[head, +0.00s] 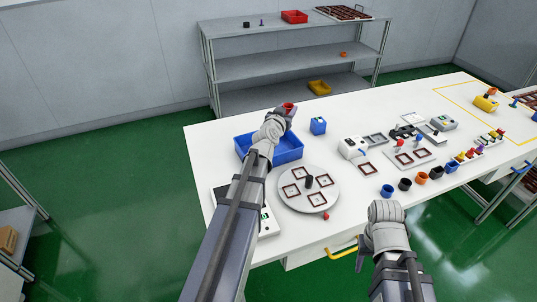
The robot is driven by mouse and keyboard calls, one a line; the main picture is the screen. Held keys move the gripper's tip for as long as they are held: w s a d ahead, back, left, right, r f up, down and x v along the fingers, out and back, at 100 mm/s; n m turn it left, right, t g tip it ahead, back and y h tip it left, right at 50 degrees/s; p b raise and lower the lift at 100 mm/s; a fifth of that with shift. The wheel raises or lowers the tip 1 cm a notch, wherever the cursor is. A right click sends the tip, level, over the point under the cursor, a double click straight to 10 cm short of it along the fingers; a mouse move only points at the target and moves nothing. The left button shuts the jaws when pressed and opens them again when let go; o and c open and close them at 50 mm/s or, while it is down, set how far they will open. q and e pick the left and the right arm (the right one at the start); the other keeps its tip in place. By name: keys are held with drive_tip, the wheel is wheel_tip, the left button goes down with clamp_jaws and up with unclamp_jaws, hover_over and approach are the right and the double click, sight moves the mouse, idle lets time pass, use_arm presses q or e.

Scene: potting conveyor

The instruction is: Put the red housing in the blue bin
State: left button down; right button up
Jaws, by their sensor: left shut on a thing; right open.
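A small red housing (288,106) is held up at the tip of my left gripper (286,112), which is shut on it. The blue bin (289,155) stands on the white table below, partly hidden by my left wrist and forearm. In the head view the housing shows just beyond the bin's far rim; its height above the bin is hard to judge. My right gripper (364,254) is open by the table's front edge, near a yellow handle; its fingers are mostly hidden by its wrist.
A blue block (318,126) stands right of the bin. A round grey plate (301,204) with square frames lies in front. Several coloured cups, small devices and a grey tray (415,160) fill the table's right side. A shelf (290,66) stands behind.

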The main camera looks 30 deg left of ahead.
use_arm(q)
drive_tip(key=shift+f+b, duration=4.95)
drive_tip(key=shift+f, duration=0.1)
drive_tip(key=shift+f+b, duration=0.55)
drive_tip(key=shift+b, duration=0.1)
drive_tip(key=shift+c, duration=1.8)
unclamp_jaws()
drive_tip(key=shift+r, duration=0.1)
